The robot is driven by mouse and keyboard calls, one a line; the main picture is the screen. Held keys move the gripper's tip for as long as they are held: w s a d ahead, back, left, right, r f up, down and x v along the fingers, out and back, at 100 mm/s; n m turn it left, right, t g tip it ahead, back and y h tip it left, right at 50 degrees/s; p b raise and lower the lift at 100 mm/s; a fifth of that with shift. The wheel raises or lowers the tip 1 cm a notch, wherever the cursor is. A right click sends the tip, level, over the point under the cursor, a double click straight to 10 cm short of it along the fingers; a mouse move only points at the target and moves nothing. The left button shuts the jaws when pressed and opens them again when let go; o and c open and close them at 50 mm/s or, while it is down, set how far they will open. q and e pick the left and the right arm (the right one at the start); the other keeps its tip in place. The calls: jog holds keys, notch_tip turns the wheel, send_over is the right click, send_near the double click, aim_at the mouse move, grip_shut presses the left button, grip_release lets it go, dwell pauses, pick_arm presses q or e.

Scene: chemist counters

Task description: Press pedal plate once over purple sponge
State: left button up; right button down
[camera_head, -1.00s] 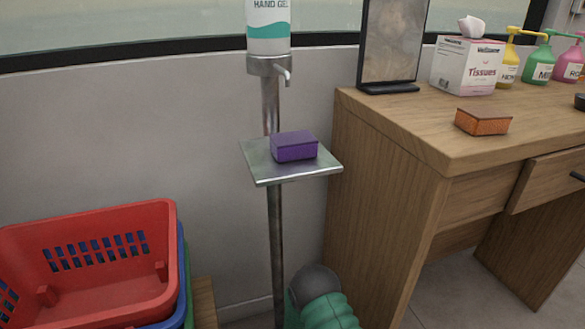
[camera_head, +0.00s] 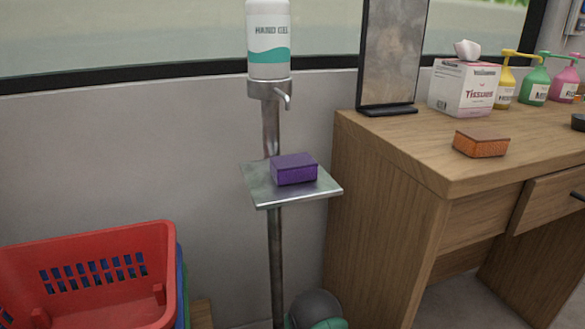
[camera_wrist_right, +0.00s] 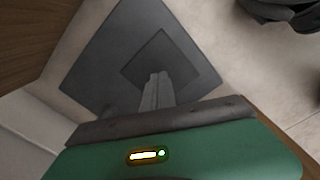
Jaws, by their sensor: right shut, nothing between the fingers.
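The purple sponge (camera_head: 294,169) rests on the metal tray (camera_head: 262,193) of the hand gel stand, under the spout of the white gel bottle (camera_head: 268,45). In the right wrist view, the pedal plate (camera_wrist_right: 150,58) is a dark square lying on the larger dark grey base plate (camera_wrist_right: 97,70) on the floor. My right gripper (camera_wrist_right: 158,75) is shut and empty, its fingertips in front of the pedal plate's near part. I cannot tell whether they touch it. The head view does not show the pedal or the right fingers. My left gripper is in neither view.
A wooden desk (camera_head: 390,180) stands right of the stand, with an orange sponge (camera_head: 481,144), a tissue box (camera_head: 464,87) and pump bottles on it. A red basket (camera_head: 90,280) is at lower left. The wall is close behind the stand.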

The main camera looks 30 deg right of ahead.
jog(key=shift+f, duration=0.2)
dwell(0.5)
jog(key=shift+f+b, duration=1.35)
jog(key=shift+f, duration=0.55)
jog(key=shift+r, duration=0.1)
jog(key=shift+r+p, duration=1.95)
jog(key=shift+p, duration=0.05)
notch_tip(320, 180, up, 6)
jog(key=p, duration=0.5)
